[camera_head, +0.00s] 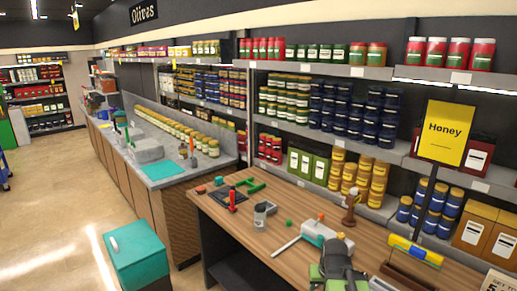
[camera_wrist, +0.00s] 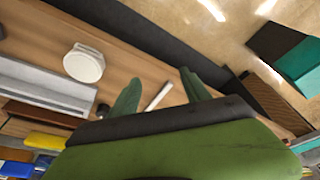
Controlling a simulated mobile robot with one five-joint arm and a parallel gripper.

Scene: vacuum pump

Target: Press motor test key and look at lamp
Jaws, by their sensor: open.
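My gripper (camera_head: 338,262) shows at the bottom of the head view, over the front part of the wooden workbench (camera_head: 275,245). In the wrist view the two green fingers of my gripper (camera_wrist: 160,92) stand apart, with nothing held between them. A pale grey device (camera_head: 322,232) lies on the bench just beyond my gripper, with small teal and orange parts on it. I cannot make out which part is the motor test key or the lamp, or whether a lamp is lit.
A grey cup (camera_head: 262,213), a red upright tool (camera_head: 232,203) and a green frame (camera_head: 251,186) stand farther left on the bench. A brown wooden stand (camera_head: 350,207) is behind the device. A yellow-topped item (camera_head: 416,249) is at right. Stocked shelves back the bench.

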